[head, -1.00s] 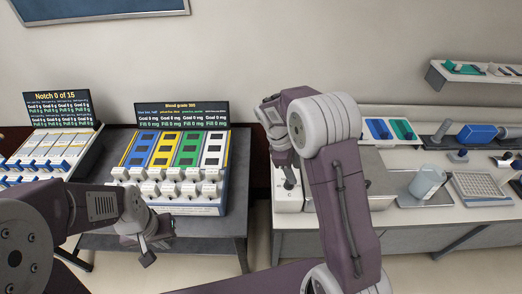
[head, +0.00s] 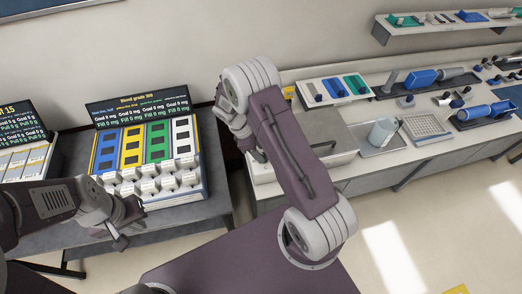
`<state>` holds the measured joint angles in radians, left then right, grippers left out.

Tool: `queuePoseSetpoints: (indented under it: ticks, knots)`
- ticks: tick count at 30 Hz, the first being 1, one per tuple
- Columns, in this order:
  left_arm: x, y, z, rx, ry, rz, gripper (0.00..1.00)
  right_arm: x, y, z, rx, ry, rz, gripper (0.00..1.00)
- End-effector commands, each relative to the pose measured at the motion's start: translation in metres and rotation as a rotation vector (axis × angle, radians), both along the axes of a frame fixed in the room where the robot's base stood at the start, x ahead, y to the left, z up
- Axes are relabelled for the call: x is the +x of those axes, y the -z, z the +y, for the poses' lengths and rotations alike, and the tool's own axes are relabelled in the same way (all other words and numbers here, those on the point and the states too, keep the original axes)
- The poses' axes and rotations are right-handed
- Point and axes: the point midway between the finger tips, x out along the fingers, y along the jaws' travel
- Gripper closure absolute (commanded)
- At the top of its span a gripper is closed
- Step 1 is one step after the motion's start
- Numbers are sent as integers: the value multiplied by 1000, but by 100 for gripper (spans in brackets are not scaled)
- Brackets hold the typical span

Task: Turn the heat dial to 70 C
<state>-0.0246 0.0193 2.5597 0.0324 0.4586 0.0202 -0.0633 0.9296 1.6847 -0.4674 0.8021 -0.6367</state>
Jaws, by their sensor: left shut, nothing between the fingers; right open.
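I cannot make out the heat dial or any 70 C mark in the head view. A white and grey box-shaped unit (head: 318,140) stands at the left end of the long bench, and my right arm covers much of its front left part. My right gripper (head: 259,156) is over that front left corner, pointing down and open. Whether it touches anything there cannot be told. My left gripper (head: 120,243) is shut and empty, low in front of the dark table on the left.
A panel with blue, yellow, green and white columns (head: 130,147) and white blocks stands on the dark table (head: 215,205). The long bench (head: 372,165) holds a clear jug (head: 383,131), a rack (head: 425,127) and blue items. A wall shelf (head: 440,31) hangs above.

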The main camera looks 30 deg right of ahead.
Motion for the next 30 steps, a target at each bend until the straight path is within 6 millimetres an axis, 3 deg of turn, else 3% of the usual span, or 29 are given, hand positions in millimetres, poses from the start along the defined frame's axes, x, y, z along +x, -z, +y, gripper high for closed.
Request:
queuePoseSetpoints:
  ticks: [5, 12, 17, 18, 30]
  knots:
    - [0, -5, 0, 0, 0, 0, 100, -3, 14, -5, 0, 0, 1, 52]
    - [0, -5, 0, 0, 0, 0, 100, -3, 16, -6, 0, 1, -2, 52]
    - [0, -5, 0, 0, 0, 0, 100, -3, 15, -6, 0, 1, -2, 97]
    - [0, -5, 0, 0, 0, 0, 100, -2, 15, -6, 0, 1, -2, 100]
    - [0, -5, 0, 0, 0, 0, 100, -3, 15, -7, -2, 9, 1, 100]
